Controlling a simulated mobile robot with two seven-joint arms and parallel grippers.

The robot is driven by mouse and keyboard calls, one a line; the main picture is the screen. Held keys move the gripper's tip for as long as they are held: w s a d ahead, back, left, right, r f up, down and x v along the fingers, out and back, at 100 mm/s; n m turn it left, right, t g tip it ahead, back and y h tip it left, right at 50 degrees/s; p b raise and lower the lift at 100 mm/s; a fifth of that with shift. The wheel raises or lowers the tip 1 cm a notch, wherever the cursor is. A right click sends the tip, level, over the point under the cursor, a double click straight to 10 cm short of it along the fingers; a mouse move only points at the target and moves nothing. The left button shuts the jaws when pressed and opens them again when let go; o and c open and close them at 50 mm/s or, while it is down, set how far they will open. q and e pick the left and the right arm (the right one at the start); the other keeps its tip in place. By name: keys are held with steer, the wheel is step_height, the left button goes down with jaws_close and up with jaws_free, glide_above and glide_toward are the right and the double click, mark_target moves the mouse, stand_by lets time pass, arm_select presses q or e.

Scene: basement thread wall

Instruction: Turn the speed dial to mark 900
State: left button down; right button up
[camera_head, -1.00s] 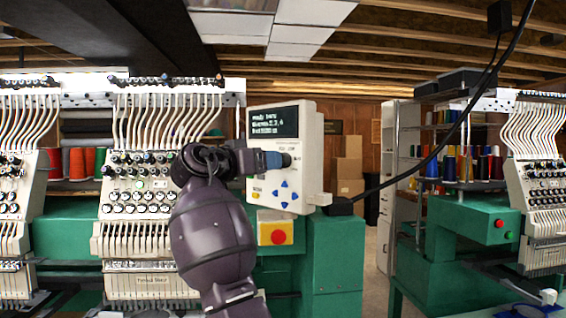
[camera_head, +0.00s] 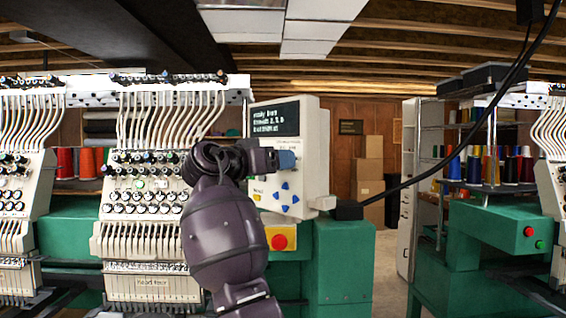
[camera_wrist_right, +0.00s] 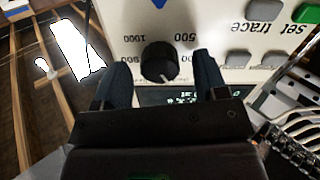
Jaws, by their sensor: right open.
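The speed dial (camera_wrist_right: 159,61) is a round black knob on the pale control panel (camera_head: 317,158), seen upside down in the right wrist view. A white pointer line shows on the dial's lower part in that view. Printed 1000 and 500 marks show above it, with partly covered numbers at its sides. My right gripper (camera_wrist_right: 161,72) is open, one dark finger on each side of the dial, with gaps visible. In the head view the right gripper (camera_head: 287,160) is in front of the panel and hides the dial. My left gripper is not in view.
The panel has a lit screen (camera_head: 275,118), blue arrow buttons (camera_head: 285,197) and a red button (camera_head: 279,242) on a yellow box below. Embroidery heads (camera_head: 150,190) stand to the left. A black cable (camera_head: 440,145) runs right of the panel.

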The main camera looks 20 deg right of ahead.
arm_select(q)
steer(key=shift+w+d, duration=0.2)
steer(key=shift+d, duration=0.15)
arm_select(e)
steer(key=shift+w+d, duration=0.1)
steer(key=shift+d, duration=0.05)
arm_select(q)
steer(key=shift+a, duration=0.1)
arm_select(e)
steer(key=c, duration=0.9)
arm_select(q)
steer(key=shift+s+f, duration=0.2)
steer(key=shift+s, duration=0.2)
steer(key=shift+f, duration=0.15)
